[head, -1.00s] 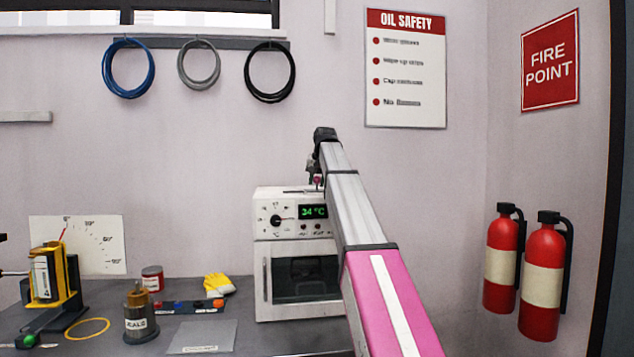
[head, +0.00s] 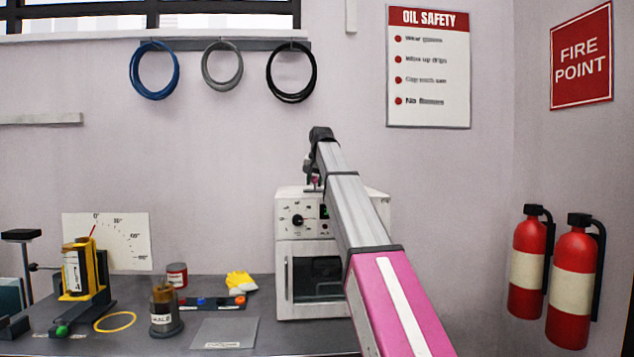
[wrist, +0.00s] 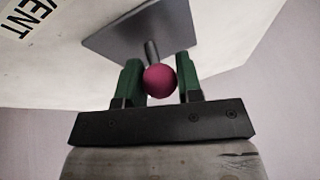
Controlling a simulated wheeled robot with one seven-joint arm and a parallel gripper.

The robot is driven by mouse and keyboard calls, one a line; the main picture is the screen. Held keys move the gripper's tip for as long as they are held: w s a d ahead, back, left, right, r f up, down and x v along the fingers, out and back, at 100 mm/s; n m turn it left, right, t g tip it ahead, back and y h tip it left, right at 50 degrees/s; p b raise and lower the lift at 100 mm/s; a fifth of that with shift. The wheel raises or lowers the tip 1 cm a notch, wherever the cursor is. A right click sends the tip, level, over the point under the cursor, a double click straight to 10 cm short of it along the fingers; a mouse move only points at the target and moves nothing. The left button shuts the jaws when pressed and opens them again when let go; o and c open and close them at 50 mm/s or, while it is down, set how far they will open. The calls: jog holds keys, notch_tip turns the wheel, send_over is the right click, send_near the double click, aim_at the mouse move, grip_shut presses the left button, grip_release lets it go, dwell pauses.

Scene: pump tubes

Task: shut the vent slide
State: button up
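The vent slide is a flat grey plate (wrist: 150,28) on a white surface marked VENT, with a short stem and a round pink knob (wrist: 160,80), in the wrist view. My gripper (wrist: 160,78) has its green fingers close on both sides of this knob, which fills the gap between them. In the head view my gripper (head: 314,178) is at the top of the white oven (head: 297,255), with a bit of pink just under it. My arm hides much of the oven's right side and top, so the vent opening is not visible.
On the bench left of the oven are a yellow glove (head: 241,283), a red can (head: 177,274), a labelled jar (head: 164,310) and a yellow ring (head: 115,321). Two fire extinguishers (head: 527,262) hang at the right.

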jog(key=o, duration=0.4)
jog(key=shift+a, duration=0.3)
jog(key=shift+d+r, duration=0.1)
jog(key=v, duration=1)
jog(key=shift+s+r, duration=0.2)
jog(key=shift+r, duration=0.05)
